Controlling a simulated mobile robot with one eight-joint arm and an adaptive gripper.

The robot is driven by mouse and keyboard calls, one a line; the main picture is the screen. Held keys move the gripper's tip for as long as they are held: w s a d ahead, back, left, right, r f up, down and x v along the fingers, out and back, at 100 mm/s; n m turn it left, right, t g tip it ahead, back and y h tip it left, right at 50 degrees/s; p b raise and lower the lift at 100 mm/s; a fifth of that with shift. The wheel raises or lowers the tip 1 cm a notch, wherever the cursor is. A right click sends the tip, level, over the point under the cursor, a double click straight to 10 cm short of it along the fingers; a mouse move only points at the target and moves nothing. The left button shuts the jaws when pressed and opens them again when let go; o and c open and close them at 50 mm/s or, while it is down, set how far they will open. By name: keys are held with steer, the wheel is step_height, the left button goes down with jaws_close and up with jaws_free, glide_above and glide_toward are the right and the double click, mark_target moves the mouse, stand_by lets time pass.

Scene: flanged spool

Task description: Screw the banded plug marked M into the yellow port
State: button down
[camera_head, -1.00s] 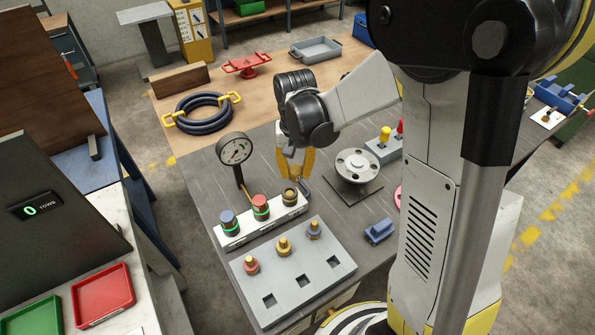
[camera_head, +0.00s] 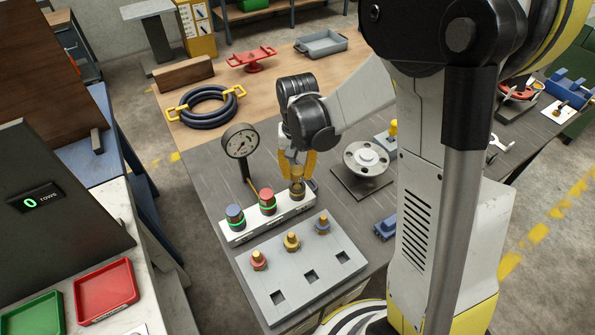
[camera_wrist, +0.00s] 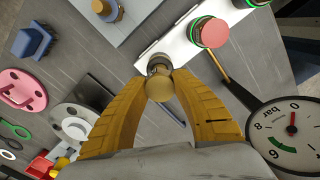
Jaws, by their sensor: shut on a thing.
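The white port strip (camera_head: 255,224) holds a blue-topped plug (camera_head: 235,213) and a red-topped plug (camera_head: 267,199), each with a green glowing ring at its base. At the strip's right end my gripper (camera_head: 297,180) points down, its yellow fingers shut on a yellow-topped plug (camera_head: 297,189). The wrist view shows this plug's round yellow top (camera_wrist: 160,86) between the fingertips, with a dark collar below it at the strip. No green ring shows there. The letter M is not readable, and how deep the plug sits I cannot tell.
A pressure gauge (camera_head: 240,142) stands close behind the strip. A grey block (camera_head: 305,265) with red, yellow and blue hex-based pieces and square holes lies in front. A round flange (camera_head: 365,160) stands to the right. A blue piece (camera_head: 386,227) lies near the block.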

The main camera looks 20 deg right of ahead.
mark_target(298, 181)
steer(key=shift+f+b, duration=1.5)
steer(key=shift+f, duration=0.1)
steer(key=m, duration=0.3)
steer(key=shift+f+b, duration=0.1)
steer(key=shift+b, duration=0.25)
steer(key=m, duration=0.4)
steer(key=shift+b, duration=0.3)
steer(key=m, duration=0.5)
steer(key=m+b, duration=0.1)
steer(key=m, duration=0.2)
steer(key=shift+m, duration=0.4)
steer(key=m, duration=0.3)
steer(key=shift+s+m, duration=0.1)
steer(key=shift+m, duration=0.3)
steer(key=m+b, duration=0.1)
steer(key=m, duration=0.3)
steer(key=shift+s, duration=0.1)
